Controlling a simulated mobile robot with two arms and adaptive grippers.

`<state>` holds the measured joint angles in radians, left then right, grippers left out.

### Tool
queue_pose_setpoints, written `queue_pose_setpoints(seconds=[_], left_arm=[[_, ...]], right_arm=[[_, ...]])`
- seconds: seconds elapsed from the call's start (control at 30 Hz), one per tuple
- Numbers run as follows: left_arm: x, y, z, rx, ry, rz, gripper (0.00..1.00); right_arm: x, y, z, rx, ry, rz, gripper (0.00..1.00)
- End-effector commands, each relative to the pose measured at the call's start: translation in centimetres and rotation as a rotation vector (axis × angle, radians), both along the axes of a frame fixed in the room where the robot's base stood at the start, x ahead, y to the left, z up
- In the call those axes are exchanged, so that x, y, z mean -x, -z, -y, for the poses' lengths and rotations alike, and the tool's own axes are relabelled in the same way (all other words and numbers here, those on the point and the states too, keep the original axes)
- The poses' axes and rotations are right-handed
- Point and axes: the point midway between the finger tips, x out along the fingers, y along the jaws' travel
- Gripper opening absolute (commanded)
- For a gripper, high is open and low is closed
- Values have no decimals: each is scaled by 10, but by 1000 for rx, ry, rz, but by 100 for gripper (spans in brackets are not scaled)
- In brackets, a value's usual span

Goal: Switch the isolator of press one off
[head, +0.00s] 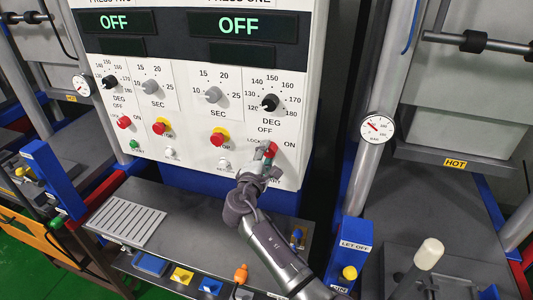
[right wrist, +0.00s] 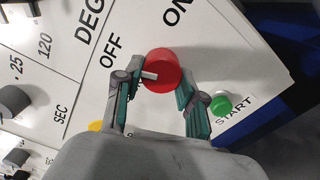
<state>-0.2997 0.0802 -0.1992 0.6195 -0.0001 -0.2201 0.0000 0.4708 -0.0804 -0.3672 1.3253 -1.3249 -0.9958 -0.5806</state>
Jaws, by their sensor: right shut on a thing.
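The isolator of press one is a red round knob (right wrist: 166,62) with a white pointer, between the printed words OFF and ON. In the right wrist view its pointer points left, roughly to the OFF side. The knob also shows in the head view (head: 270,148), partly hidden by my gripper. My right gripper (right wrist: 160,98) has its green-padded fingers on either side of the knob and is shut on it. It reaches up to the panel in the head view (head: 264,160). The press one display (head: 233,25) reads OFF. My left gripper is not in view.
A green START button (right wrist: 221,105) sits close to one finger. A red stop button (head: 218,137) and a black DEG dial (head: 269,102) are nearby on the panel. A grey shelf (head: 195,225) lies below. A press column with a gauge (head: 376,128) stands right.

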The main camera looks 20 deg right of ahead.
Motion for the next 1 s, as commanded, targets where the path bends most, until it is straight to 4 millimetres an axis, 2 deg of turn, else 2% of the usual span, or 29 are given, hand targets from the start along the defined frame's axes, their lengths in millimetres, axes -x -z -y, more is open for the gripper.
queue_pose_setpoints(seconds=[0.27, 0.3, 0.43, 0.77, 0.87, 1.0], left_arm=[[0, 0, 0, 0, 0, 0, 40], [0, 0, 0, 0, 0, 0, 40], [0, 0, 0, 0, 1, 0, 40], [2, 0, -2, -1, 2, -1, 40], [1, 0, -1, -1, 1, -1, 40], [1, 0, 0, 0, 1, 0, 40]], right_arm=[[-1, -2, 1, 1, 0, 4, 5], [-1, -2, 1, 1, 0, 4, 41], [-1, -2, 1, 1, 0, 3, 63], [1, 0, -1, 0, 0, 1, 65], [7, 0, -5, -2, -1, 1, 65], [26, 0, -18, -3, -2, 1, 65]])
